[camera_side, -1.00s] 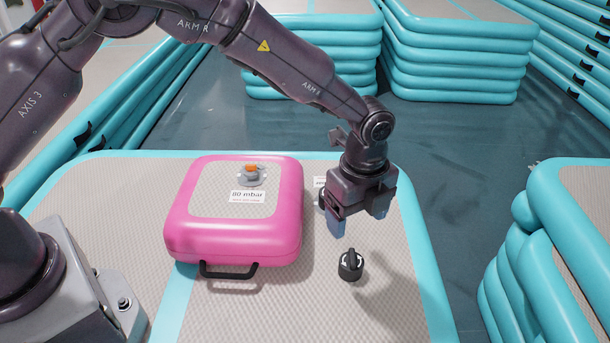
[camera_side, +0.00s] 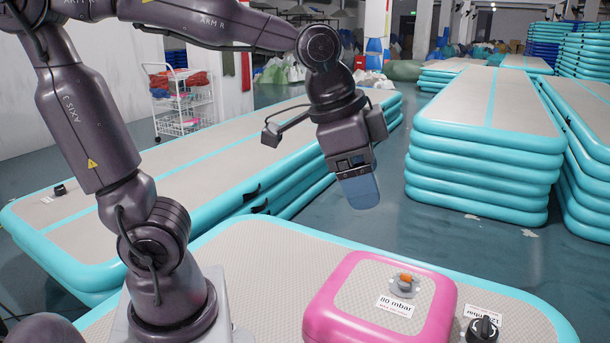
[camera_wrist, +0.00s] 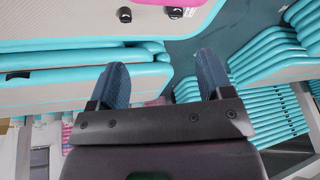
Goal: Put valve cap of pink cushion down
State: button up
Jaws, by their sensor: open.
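The pink cushion (camera_side: 322,318) lies on the front grey and turquoise track. My gripper (camera_side: 360,190) is up in the air, well above and behind the cushion. In the wrist view my gripper (camera_wrist: 163,75) is open, with nothing between its two blue fingers. Two black caps or knobs (camera_wrist: 124,14) (camera_wrist: 173,12) show at the top of the wrist view, near a pink edge of the cushion (camera_wrist: 188,3). I cannot tell which is the cushion's cap.
A black valve (camera_side: 483,328) with a white label sits on the front track (camera_side: 265,240), right of the cushion. Long tracks (camera_side: 150,205) lie at the left. Stacked tracks (camera_side: 480,150) stand at the right. A white cart (camera_side: 183,110) stands at the back left.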

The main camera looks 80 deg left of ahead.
jog(key=s+a+n+t, duration=0.1)
jog(key=s+a+n, duration=0.1)
jog(key=s+n, duration=0.2)
jog(key=s, duration=0.3)
jog(key=shift+s+a+f+n+y, duration=0.15)
jog(key=shift+a+f+n+y, duration=0.15)
jog(key=shift+a+n, duration=0.1)
dwell(1.5)
